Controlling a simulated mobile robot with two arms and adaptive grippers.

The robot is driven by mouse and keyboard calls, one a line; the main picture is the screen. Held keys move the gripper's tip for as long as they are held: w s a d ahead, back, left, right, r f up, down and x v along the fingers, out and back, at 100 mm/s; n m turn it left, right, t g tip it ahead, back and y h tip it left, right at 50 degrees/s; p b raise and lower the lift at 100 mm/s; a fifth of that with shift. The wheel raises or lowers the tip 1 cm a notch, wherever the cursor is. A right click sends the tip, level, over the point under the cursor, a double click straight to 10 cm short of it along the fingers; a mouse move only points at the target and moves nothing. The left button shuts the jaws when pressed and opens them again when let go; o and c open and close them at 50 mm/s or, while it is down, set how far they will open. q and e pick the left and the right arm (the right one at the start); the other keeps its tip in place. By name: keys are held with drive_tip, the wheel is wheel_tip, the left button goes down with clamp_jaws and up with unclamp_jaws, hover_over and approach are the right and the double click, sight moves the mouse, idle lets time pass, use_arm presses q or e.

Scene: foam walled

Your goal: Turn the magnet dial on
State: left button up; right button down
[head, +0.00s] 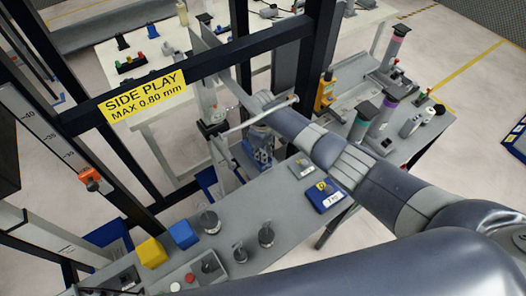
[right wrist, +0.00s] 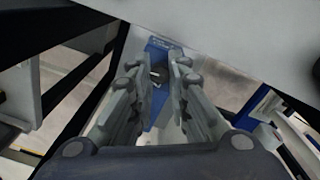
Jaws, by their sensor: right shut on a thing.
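My right arm reaches across the bench from the right, and my right gripper (head: 260,158) is low beside the black frame. In the right wrist view, its two grey fingers (right wrist: 161,73) stand close together around a small dark knob (right wrist: 157,75) on the front of a blue block (right wrist: 160,96). The knob looks like the magnet dial; the fingertips partly cover it, and its setting cannot be read. In the head view the dial is hidden by the gripper. My left gripper is not in view.
A black frame carries a yellow SIDE PLAY sign (head: 143,95). The grey bench (head: 285,205) holds small metal weights (head: 209,220), a yellow block (head: 151,252), a blue block (head: 184,235) and a blue gauge box (head: 326,196).

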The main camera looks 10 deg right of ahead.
drive_tip(key=shift+w, duration=0.1)
drive_tip(key=c, duration=1.5)
unclamp_jaws()
drive_tip(key=shift+r, duration=3.8)
drive_tip(key=shift+s, duration=0.2)
